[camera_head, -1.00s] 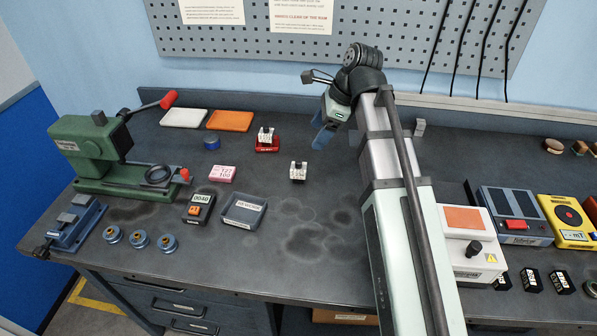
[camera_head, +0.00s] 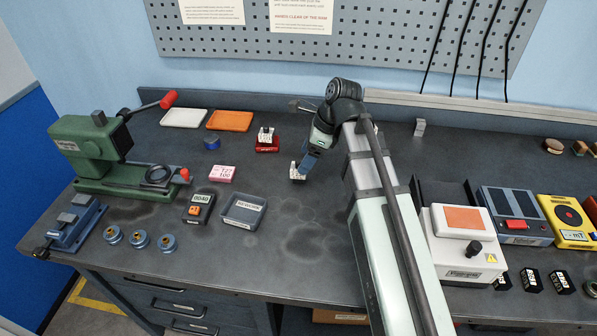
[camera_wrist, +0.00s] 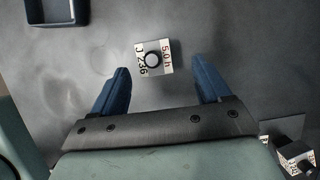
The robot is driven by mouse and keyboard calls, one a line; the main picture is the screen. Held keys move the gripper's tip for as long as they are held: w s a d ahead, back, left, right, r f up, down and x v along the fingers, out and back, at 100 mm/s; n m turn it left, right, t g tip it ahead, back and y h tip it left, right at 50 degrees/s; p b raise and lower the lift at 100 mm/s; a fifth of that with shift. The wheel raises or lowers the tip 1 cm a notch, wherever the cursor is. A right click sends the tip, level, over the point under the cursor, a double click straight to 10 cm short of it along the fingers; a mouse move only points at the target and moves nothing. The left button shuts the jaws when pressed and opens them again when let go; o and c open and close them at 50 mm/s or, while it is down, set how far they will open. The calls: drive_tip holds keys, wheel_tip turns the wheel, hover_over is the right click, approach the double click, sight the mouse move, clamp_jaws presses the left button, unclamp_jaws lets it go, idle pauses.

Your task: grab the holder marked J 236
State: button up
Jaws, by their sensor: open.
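The holder marked J 236 (camera_wrist: 165,47) is a small pale block with a dark round knob on top and the labels "J 236" and "5.0 h". It stands on the bench in the wrist view, just beyond my open fingertips and roughly midway between them.
Another labelled holder (camera_wrist: 297,157) shows at the lower right of the wrist view. In the head view, a similar block sits on a red stand (camera_head: 267,146) behind. A grey-blue tray (camera_head: 243,211) lies to the left. Bench in front of the holder is clear.

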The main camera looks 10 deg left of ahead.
drive_tip(key=shift+s+x, duration=0.2)
drive_tip(key=shift+x, duration=0.8)
drive_tip(key=shift+s+x, duration=0.2)
drive_tip(key=shift+x, duration=0.85)
drive_tip(key=shift+a+f, duration=0.35)
drive_tip(key=shift+f, duration=0.2)
drive_tip(key=shift+c, duration=0.2)
drive_tip(key=c, duration=1.2)
drive_tip(key=shift+c, duration=0.3)
drive_tip(key=shift+r, duration=0.15)
